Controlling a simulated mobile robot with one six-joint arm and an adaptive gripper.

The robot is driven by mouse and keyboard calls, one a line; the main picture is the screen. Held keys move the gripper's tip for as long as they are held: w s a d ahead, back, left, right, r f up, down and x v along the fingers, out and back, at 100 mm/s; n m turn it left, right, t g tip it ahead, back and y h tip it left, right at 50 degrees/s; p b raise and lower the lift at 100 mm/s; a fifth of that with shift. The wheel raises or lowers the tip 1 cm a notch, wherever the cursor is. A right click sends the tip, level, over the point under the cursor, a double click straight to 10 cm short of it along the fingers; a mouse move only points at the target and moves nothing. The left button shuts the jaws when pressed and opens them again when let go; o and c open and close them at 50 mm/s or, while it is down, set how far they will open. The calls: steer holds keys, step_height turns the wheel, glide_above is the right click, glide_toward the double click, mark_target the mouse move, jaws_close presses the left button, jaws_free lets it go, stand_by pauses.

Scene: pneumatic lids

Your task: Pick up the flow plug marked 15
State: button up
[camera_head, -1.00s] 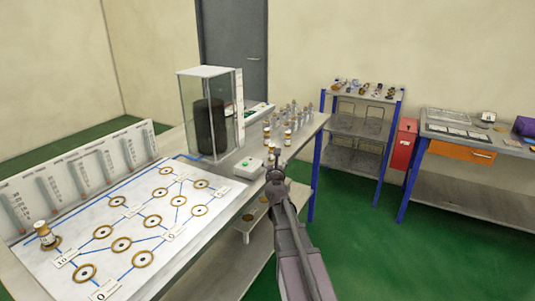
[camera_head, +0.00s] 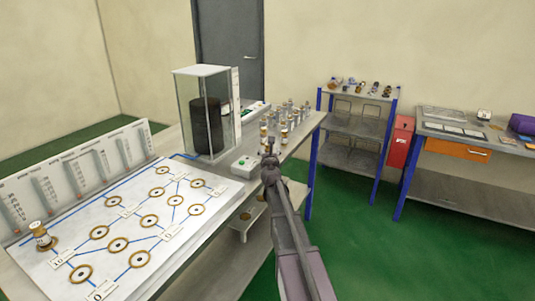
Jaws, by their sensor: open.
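Several small flow plugs (camera_head: 284,130), silvery with gold-coloured bands, stand upright in rows at the far right end of the long table. Their numbers are too small to read, so I cannot tell which is marked 15. One more plug (camera_head: 41,236), white and gold, stands on the left edge of the white flow board. My gripper (camera_head: 270,146) is open and appears empty, in front of the near plugs at the table's right edge. It overlaps them in the picture, and I cannot tell whether it touches any.
A glass case with a black cylinder (camera_head: 207,125) stands left of the plugs. A small white box with a green button (camera_head: 246,164) lies near my gripper. The flow board (camera_head: 200,222) with ringed sockets fills the near table. Shelves (camera_head: 352,130) and a workbench (camera_head: 470,150) stand right.

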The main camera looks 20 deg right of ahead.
steer(key=shift+w+d, duration=0.15)
steer(key=shift+w, duration=0.1)
steer(key=shift+w, duration=0.1)
steer(key=shift+x, duration=2.5)
steer(key=shift+f, duration=0.1)
jaws_close()
